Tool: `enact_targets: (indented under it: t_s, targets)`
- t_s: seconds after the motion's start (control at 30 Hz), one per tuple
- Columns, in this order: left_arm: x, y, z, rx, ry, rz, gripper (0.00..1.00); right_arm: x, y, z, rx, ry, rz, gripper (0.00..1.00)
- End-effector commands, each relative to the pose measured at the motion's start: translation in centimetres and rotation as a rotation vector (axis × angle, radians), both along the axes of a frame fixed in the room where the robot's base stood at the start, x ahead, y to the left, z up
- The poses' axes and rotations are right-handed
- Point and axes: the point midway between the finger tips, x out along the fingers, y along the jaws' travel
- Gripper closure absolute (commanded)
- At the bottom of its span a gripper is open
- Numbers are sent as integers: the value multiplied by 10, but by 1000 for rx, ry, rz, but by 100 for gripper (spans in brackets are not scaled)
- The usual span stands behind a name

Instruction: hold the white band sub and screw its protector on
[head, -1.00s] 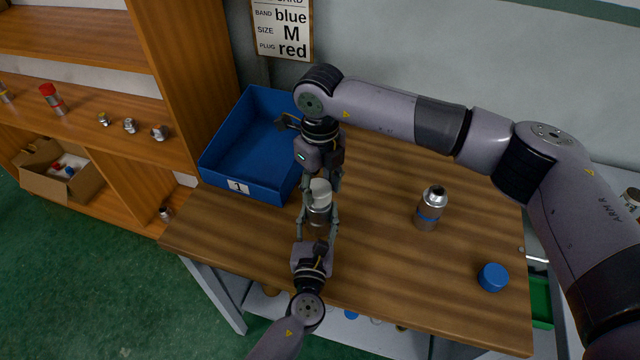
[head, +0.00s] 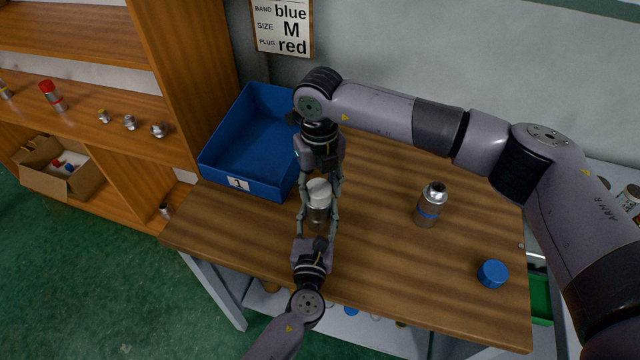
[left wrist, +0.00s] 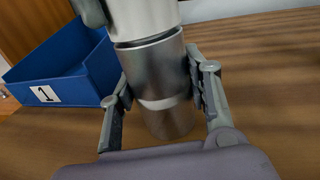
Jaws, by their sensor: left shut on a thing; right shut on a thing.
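The white band sub (head: 319,213) is a grey metal cylinder standing upright above the table. Its pale band shows low on it in the left wrist view (left wrist: 163,103). My left gripper (head: 319,222) is shut on the sub, one finger on each side. The white protector (head: 319,187) sits at the sub's top end; it also shows at the top of the left wrist view (left wrist: 147,18). My right gripper (head: 321,183) comes from above and is shut on the protector. A dark line shows between protector and sub; the threads are hidden.
A blue bin (head: 240,150) marked 1 stands at the table's back left, close to both grippers. A blue-banded sub (head: 430,205) and a blue cap (head: 492,273) are on the right of the table (head: 385,270). Shelves (head: 90,125) stand at left.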

Motion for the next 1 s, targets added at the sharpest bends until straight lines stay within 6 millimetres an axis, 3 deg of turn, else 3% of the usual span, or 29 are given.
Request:
enact_targets:
  t_s: [1.0]
  targets:
    - [0, 0, -1, 1, 1, 1, 100, 5, 6, 0, 2, 1, -1989, 77]
